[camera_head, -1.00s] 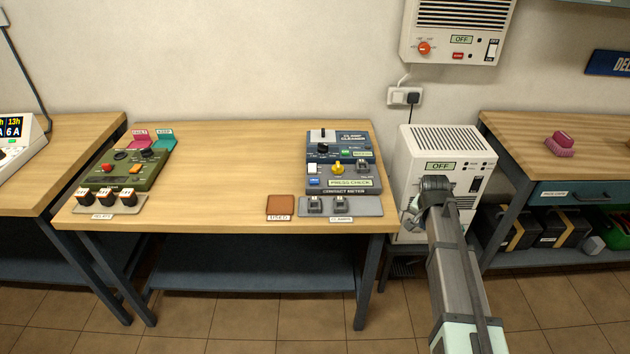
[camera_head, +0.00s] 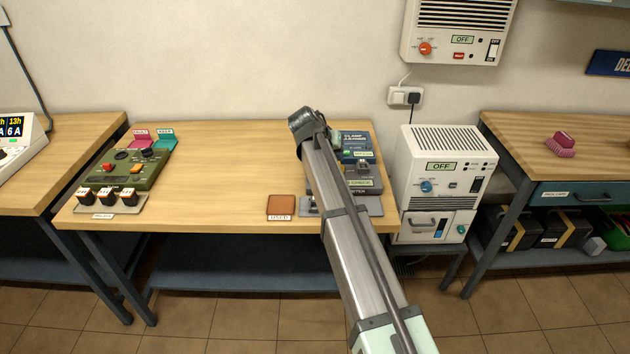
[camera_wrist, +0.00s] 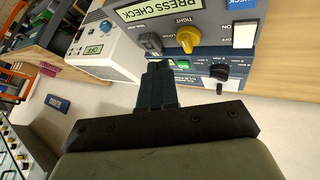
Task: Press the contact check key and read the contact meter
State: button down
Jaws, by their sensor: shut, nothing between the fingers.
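The contact meter (camera_wrist: 215,14) is a grey box in the wrist view, seen turned over. Its display (camera_wrist: 157,10) reads PRESS CHECK. A blue piece lettered CHECK (camera_wrist: 242,4) is at the top edge, partly cut off, beside a white switch (camera_wrist: 244,35). A yellow knob (camera_wrist: 188,38) marked TIGHT and LOOSE is nearer the middle. My gripper (camera_wrist: 158,66) is shut and empty, its fingertips apart from the blue piece in the picture. In the head view my arm covers the meter's left part; the right end of its display (camera_head: 362,183) shows.
The clamp cleaner (camera_head: 357,140) stands behind the meter, partly covered. A grey clamp tray (camera_head: 375,206) lies in front, and a brown USED pad (camera_head: 281,206) to its left. A green relay tester (camera_head: 125,170) is at the table's left. The table's middle is clear.

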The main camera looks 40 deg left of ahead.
jog(key=s+a+r+n+t, duration=0.1)
jog(key=s+a+r, duration=0.1)
jog(key=s+a, duration=0.2)
jog(key=shift+s+a+n, duration=0.3)
jog(key=shift+s+a, duration=0.05)
jog(key=shift+a, duration=0.5)
jog(key=shift+f, duration=0.1)
jog(key=shift+f, duration=4.25)
jog(key=shift+f, duration=0.2)
jog(key=shift+f, duration=0.25)
jog(key=shift+f, duration=0.35)
jog(key=shift+r, duration=0.8)
